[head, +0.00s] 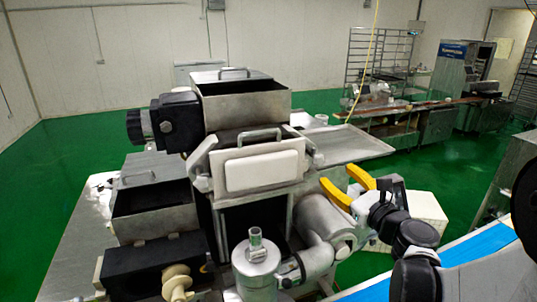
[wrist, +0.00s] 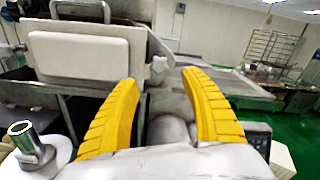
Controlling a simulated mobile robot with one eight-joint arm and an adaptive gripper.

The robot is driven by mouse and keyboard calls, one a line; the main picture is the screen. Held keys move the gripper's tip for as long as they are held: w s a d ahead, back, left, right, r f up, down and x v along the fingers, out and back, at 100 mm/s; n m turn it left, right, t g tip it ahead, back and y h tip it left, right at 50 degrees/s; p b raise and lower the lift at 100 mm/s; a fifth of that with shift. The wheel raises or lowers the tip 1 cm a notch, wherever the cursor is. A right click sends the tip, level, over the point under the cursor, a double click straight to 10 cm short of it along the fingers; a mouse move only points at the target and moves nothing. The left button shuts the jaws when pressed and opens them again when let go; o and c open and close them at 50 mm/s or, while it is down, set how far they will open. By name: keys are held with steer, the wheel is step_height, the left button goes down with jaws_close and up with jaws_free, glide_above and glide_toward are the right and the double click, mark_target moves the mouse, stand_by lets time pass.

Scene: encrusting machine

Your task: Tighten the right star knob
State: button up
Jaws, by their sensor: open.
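The right star knob (head: 318,159) is a small pale grey knob at the right edge of the machine's white front panel (head: 262,170). In the wrist view the star knob (wrist: 160,65) shows just beyond the space between my fingertips. My gripper (head: 337,174) has two yellow fingers, spread apart and empty, below and right of the knob. In the wrist view my gripper (wrist: 158,80) points toward the knob, with the fingers apart from it. The knob's exact shape is too small to make out.
A left knob (head: 202,180) sits at the panel's other side. A metal hopper (head: 243,105) stands above the panel. A steel cylinder (head: 256,270) with an upright tube stands below. A metal tray (head: 352,145) extends behind my gripper to the right.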

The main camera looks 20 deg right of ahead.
mark_target(320, 161)
steer(key=w, duration=0.3)
steer(key=w+p, duration=0.1)
steer(key=w, duration=0.6)
steer(key=shift+a, duration=0.25)
steer(key=c, duration=1.2)
